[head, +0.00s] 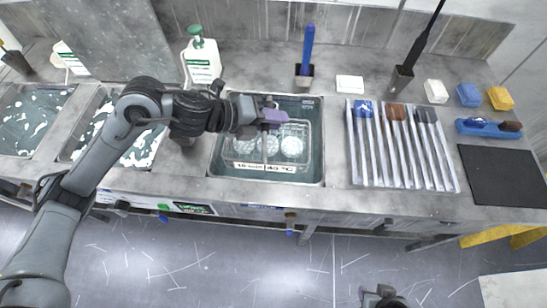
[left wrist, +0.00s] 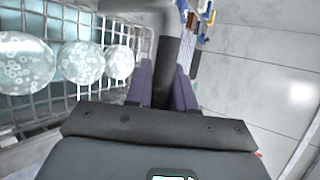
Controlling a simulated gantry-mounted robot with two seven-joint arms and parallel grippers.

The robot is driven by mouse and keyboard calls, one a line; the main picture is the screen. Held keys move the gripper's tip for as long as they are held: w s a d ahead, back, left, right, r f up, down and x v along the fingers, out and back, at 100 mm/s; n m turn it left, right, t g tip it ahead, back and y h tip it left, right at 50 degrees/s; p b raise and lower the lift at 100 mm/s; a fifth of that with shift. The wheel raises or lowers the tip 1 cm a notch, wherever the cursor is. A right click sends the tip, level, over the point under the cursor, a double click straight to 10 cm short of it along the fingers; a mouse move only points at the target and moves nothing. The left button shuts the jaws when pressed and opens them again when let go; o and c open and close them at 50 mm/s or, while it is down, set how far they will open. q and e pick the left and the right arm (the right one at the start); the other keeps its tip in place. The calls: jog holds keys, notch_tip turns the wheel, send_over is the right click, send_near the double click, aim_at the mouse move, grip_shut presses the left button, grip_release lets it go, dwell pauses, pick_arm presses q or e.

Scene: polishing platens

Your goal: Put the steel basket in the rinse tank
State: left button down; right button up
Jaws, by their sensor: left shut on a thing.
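The steel basket (head: 276,160) is a wire basket holding several round clear discs (head: 291,146). In the head view it is within the outline of a steel tank (head: 216,167); whether it rests on the bottom I cannot tell. My left gripper (head: 270,117), with purple fingers, is above the basket and shut on its handle. In the left wrist view the fingers (left wrist: 164,75) close around a grey bar, and the basket wires (left wrist: 40,103) and discs (left wrist: 80,62) show at the left. My right gripper (head: 383,296) is only partly in view at the bottom edge.
Two tanks of foamy water (head: 35,118) lie to the left. A white bottle with a green pump (head: 202,62) stands behind. A ribbed tray with brushes (head: 400,145), sponges (head: 468,95) and a black mat (head: 505,175) lie to the right.

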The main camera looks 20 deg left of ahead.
aim_at(273, 150)
pick_arm(q)
notch_tip(273, 150, down, 12)
jog(key=b, duration=0.4)
jog(key=shift+s+f, duration=0.15)
jog(key=shift+f, duration=0.1)
notch_tip(273, 150, down, 4)
jog(key=shift+r+b, duration=0.1)
jog(key=shift+b, duration=0.75)
jog(key=shift+f, duration=0.2)
jog(key=c, duration=1)
grip_release()
jog(key=shift+f, duration=0.1)
jog(key=shift+o, duration=0.2)
